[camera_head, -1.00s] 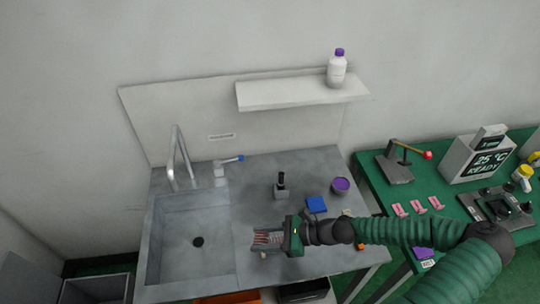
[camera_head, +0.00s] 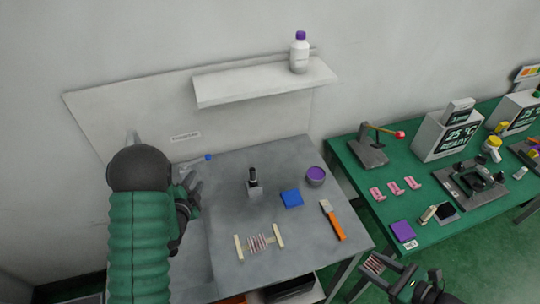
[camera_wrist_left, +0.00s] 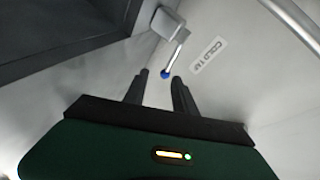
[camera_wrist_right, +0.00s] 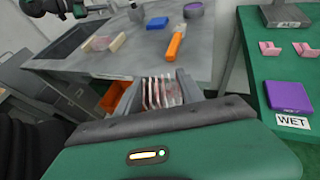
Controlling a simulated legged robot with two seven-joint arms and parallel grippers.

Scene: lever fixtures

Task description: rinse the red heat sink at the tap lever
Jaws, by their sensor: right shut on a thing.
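My right gripper (camera_wrist_right: 162,100) is shut on a finned heat sink (camera_wrist_right: 162,92) with pale and reddish fins. In the head view it is at the bottom right (camera_head: 375,265), off the table's front edge. A similar reddish finned piece (camera_head: 258,243) lies between two cream bars (camera_head: 239,248) on the grey table. My left gripper (camera_wrist_left: 157,88) is open and empty. The blue-tipped tap lever (camera_wrist_left: 172,60) lies just beyond and between its fingertips; contact is not visible. In the head view my left arm hides most of the tap and sink; the lever's blue tip (camera_head: 207,157) shows.
The grey table (camera_head: 225,215) carries a small black-handled fixture (camera_head: 254,185), a blue pad (camera_head: 292,198), a purple-topped pot (camera_head: 316,176) and an orange-handled brush (camera_head: 333,220). A green bench (camera_head: 440,240) with several devices stands right. A shelf (camera_head: 265,82) holds a bottle (camera_head: 299,52).

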